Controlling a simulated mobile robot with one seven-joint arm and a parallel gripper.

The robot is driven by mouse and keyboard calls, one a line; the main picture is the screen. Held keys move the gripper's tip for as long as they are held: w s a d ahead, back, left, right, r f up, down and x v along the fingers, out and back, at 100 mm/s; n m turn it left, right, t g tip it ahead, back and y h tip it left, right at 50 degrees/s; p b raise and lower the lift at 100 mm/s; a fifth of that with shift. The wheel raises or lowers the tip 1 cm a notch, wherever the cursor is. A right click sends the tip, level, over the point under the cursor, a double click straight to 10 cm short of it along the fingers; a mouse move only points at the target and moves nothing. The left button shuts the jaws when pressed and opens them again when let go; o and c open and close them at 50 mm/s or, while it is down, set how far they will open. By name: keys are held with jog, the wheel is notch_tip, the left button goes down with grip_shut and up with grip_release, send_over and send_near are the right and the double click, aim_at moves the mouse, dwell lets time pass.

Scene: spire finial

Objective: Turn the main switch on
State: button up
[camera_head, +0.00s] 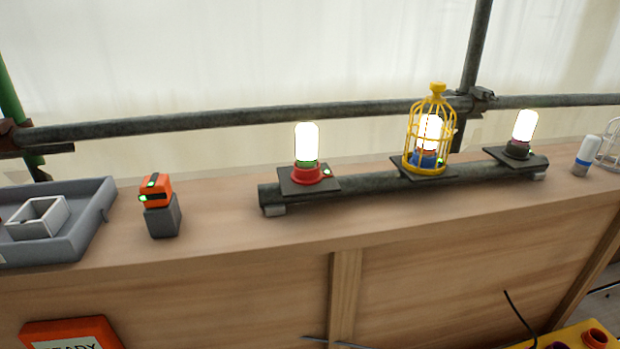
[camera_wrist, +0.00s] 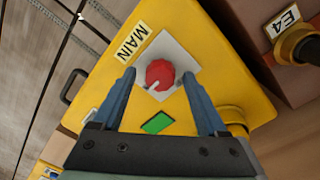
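The main switch is a round red knob (camera_wrist: 160,75) with a pale pointer mark, set on a white square plate (camera_wrist: 178,47). It sits on a yellow box (camera_wrist: 105,66) marked MAIN. A green rectangle (camera_wrist: 157,123) lies on the box just below the plate. My gripper (camera_wrist: 159,73) is open, with one blue finger on each side of the knob. Gaps show between the fingers and the knob; I cannot tell how far above the plate the tips are. My gripper is outside the head view.
Three lit lamps, left (camera_head: 306,145), caged middle (camera_head: 431,133) and right (camera_head: 524,127), stand along a pipe on the wooden ledge (camera_head: 235,233). A grey tray (camera_head: 85,232) and an orange device (camera_head: 156,190) are at left. A box marked E4 (camera_wrist: 262,20) adjoins the yellow box.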

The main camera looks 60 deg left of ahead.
notch_tip(320, 180, up, 13)
jog(key=p, duration=0.6)
jog(key=shift+a+p, duration=0.3)
jog(key=shift+p, duration=0.05)
jog(key=shift+s, duration=0.1)
